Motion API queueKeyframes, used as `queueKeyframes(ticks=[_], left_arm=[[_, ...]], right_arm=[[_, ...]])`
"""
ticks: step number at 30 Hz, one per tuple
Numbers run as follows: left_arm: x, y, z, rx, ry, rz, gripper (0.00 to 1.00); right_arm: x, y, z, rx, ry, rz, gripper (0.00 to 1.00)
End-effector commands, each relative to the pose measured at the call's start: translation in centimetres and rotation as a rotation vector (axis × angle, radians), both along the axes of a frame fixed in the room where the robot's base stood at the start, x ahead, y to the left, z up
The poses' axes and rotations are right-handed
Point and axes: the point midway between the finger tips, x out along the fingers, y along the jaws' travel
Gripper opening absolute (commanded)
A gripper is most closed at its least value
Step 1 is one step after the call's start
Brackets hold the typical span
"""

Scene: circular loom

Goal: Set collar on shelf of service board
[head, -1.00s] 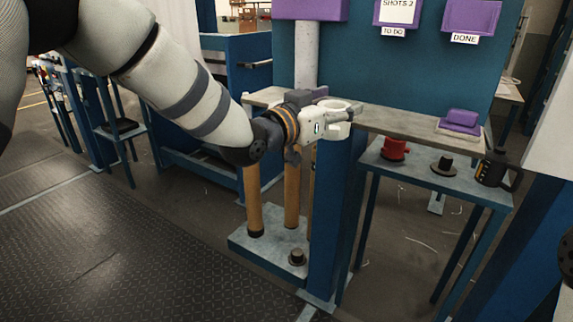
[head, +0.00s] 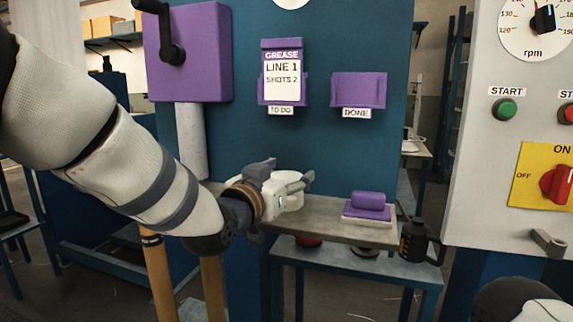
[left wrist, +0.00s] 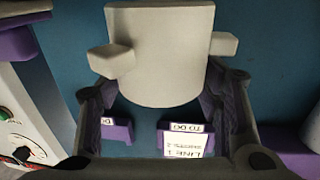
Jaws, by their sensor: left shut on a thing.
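The collar (head: 286,197) is a pale grey-white ring with side lugs. My left gripper (head: 278,187) is shut on it, at the left part of the service board's grey shelf (head: 335,222) in the head view. Whether the collar touches the shelf or hangs above it I cannot tell. In the left wrist view the collar (left wrist: 160,55) sits between the two fingers of my left gripper (left wrist: 160,100), with a lug out to each side. The blue service board (head: 240,130) stands behind. My right gripper is not in view.
A purple block on a pale pad (head: 370,207) occupies the shelf's right end. Purple card holders (head: 358,90) hang above. A control panel (head: 490,190) stands at right. The shelf's middle is clear.

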Motion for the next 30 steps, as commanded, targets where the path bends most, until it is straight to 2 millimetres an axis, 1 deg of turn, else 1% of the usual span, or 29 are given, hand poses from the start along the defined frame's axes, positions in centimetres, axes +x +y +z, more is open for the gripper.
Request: queueKeyframes(ticks=[1, 6, 11, 22, 23, 24, 25, 26, 30], left_arm=[[0.1, 0.0, -0.3, -0.001, -0.002, 0.000, 0.00], [0.0, 0.0, 0.1, -0.002, -0.009, 0.000, 0.00], [0.0, 0.0, 0.1, -0.002, -0.009, 0.000, 0.00], [0.0, 0.0, -0.8, -0.002, -0.006, 0.000, 0.00], [0.0, 0.0, -0.8, -0.001, -0.007, 0.000, 0.63], [0.0, 0.0, -0.8, -0.001, -0.007, 0.000, 0.72], [0.0, 0.0, -0.8, -0.001, -0.007, 0.000, 0.79], [0.0, 0.0, -0.8, -0.001, -0.007, 0.000, 0.82], [0.0, 0.0, -0.8, -0.001, -0.006, 0.000, 0.82]], right_arm=[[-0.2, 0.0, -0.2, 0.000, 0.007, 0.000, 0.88], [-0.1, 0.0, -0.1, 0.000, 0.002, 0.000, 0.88], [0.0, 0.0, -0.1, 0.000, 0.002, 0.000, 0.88], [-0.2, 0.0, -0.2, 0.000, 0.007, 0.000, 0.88], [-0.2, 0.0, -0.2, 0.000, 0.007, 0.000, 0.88], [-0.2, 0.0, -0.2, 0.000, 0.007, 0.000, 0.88], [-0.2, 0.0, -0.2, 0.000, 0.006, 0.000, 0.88], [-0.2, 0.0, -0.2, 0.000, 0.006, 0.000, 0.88], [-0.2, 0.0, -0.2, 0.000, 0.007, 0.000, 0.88]])
